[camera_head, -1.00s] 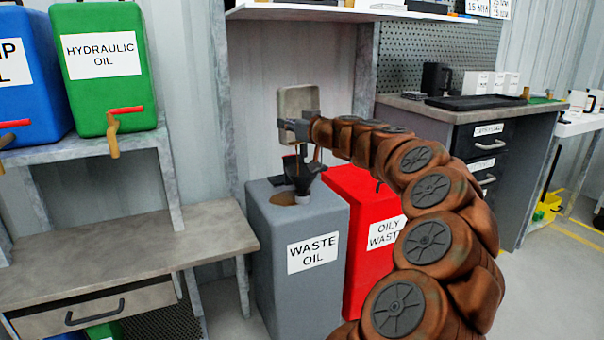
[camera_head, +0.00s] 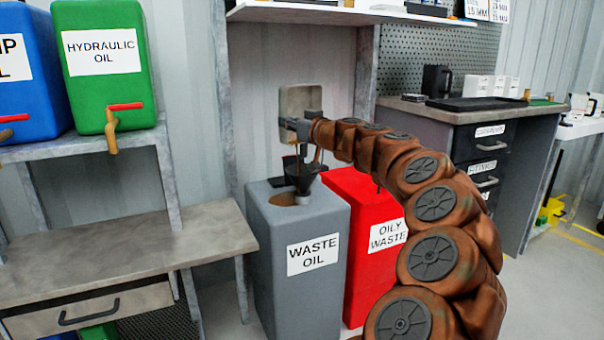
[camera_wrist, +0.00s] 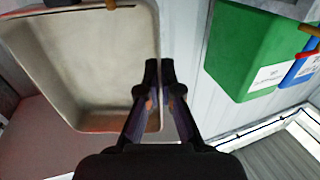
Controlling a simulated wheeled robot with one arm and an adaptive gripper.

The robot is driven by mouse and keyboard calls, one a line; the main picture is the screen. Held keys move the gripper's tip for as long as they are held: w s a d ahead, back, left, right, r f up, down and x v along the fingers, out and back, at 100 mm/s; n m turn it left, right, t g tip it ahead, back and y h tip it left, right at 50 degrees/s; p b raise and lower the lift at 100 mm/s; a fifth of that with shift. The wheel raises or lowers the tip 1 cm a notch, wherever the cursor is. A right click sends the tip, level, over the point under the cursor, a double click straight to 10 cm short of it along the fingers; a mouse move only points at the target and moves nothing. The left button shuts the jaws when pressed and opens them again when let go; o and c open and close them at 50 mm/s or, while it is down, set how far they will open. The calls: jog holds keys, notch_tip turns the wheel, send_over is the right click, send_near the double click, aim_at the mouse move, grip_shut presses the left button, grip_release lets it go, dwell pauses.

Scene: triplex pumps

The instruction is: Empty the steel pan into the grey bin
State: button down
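The steel pan (camera_head: 297,101) is tipped steeply on its side above the grey bin (camera_head: 265,250), labelled WASTE OIL. My gripper (camera_head: 292,125) is shut on the pan's rim. In the wrist view the pan (camera_wrist: 85,60) fills the left side, its pale inside mostly bare with brown traces along the lower edge, and my fingers (camera_wrist: 158,65) are close together at its rim. A black funnel (camera_head: 303,182) stands in the bin's top. Thin brown streaks hang between gripper and funnel. A brown patch (camera_head: 283,199) lies on the bin's top, beside the funnel.
A red OILY WASTE bin (camera_head: 365,215) stands right of the grey bin. A bench (camera_head: 130,250) and a green HYDRAULIC OIL container (camera_head: 105,75) are at left. A workbench with drawers (camera_head: 440,115) is at right. A shelf (camera_head: 350,14) is above.

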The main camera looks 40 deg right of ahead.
jog(key=shift+s+t+b, duration=0.3)
jog(key=shift+b, duration=0.85)
jog(key=shift+s+t+b, duration=0.4)
jog(key=shift+s+t, duration=0.05)
jog(key=shift+t, duration=0.05)
dwell(0.4)
jog(key=w+g+p, duration=0.1)
jog(key=p, duration=0.2)
jog(key=w+r+g+p, duration=0.1)
jog(key=p, duration=0.3)
jog(key=shift+w, duration=0.1)
jog(key=w+g+p, duration=0.2)
jog(key=p, duration=0.6)
jog(key=shift+d+f+p, duration=0.1)
jog(key=shift+p, duration=0.3)
jog(key=shift+w+f+y, duration=0.15)
jog(key=shift+f+y, duration=0.25)
jog(key=shift+f, duration=0.05)
jog(key=shift+r+p, duration=0.1)
jog(key=shift+p, duration=0.2)
